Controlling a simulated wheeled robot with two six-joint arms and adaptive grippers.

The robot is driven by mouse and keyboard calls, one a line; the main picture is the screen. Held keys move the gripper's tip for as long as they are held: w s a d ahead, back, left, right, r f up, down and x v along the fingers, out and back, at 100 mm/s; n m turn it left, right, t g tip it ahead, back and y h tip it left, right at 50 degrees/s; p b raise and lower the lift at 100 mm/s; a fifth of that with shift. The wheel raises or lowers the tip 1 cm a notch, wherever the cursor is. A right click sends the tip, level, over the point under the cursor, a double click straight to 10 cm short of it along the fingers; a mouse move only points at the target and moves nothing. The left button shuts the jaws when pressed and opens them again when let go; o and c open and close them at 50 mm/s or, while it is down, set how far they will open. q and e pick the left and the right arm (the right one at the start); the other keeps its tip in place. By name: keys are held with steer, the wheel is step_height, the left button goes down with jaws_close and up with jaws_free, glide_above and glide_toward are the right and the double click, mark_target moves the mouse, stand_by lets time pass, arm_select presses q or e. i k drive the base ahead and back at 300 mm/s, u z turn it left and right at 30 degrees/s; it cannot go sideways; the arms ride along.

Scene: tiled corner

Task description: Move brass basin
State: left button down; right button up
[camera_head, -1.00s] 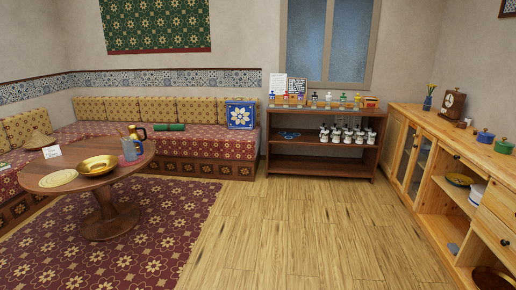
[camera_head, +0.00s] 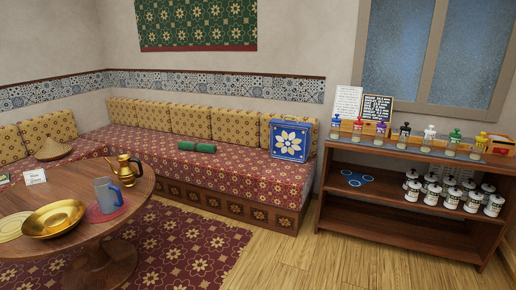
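The brass basin (camera_head: 53,217) is a shiny, shallow gold-coloured bowl with a wide rim. It sits upright on the round wooden table (camera_head: 140,185) at the left of the head view, and it looks empty. A blue-grey mug (camera_head: 107,196) on a pink-red mat stands just right of it. Neither of my grippers shows in the head view.
A brass pot (camera_head: 126,172), a pale round mat (camera_head: 10,226) and a white card (camera_head: 35,177) share the table. A wooden shelf (camera_head: 400,226) with bottles and jars stands right. Wooden floor (camera_head: 300,262) lies between.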

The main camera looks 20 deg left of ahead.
mark_target(56, 220)
steer(key=u, duration=0.4)
steer(key=i, duration=1.55)
steer(key=u, duration=1.4)
steer(key=i, duration=1.45)
steer(key=u, duration=0.75)
